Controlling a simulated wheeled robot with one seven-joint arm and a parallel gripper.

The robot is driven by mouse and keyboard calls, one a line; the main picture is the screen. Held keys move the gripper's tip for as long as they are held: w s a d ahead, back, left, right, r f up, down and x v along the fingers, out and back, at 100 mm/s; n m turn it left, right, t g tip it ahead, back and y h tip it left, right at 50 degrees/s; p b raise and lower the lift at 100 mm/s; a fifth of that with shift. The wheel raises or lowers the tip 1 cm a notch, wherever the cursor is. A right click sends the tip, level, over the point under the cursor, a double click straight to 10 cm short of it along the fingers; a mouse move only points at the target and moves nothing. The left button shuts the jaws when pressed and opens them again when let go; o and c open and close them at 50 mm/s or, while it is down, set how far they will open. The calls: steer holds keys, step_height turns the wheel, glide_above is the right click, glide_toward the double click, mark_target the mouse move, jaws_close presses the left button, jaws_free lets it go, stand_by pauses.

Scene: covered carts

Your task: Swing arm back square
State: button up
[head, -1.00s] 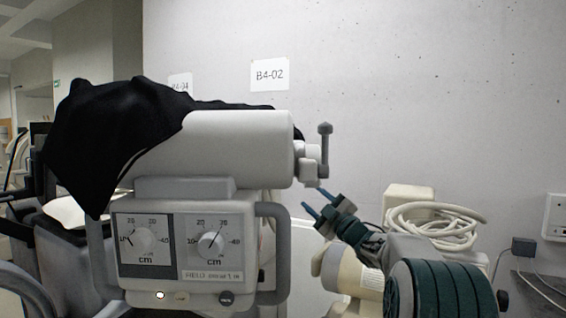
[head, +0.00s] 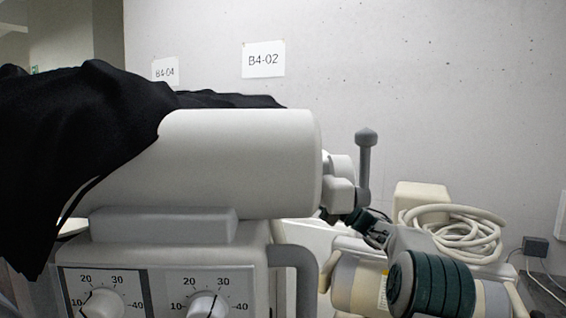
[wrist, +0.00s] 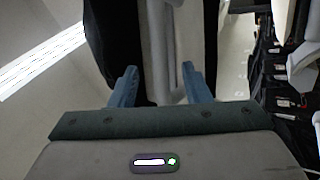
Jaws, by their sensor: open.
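The large pale cylindrical head (head: 230,170) of the machine lies across the head view, its left part under a black cloth (head: 90,120). At its right end a grey knobbed lever (head: 365,165) stands upright on a small pale block (head: 340,190). My dark green wrist shows just below and right of that block; my fingertips are hidden there. In the wrist view my gripper (wrist: 160,80) is open, its two blue fingers apart. A pale grey part (wrist: 165,45) shows between and beyond them, with dark cloth to its left; contact cannot be told.
Below the head is a panel with two cm dials (head: 105,295) and a grey side handle (head: 300,275). A coiled white cable (head: 455,232) lies at right beside a cream box (head: 420,196). A concrete wall (head: 450,90) with paper signs stands behind.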

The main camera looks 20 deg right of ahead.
steer(key=p+x, duration=0.3)
steer(key=x, duration=0.7)
steer(key=shift+p, duration=0.35)
jaws_close()
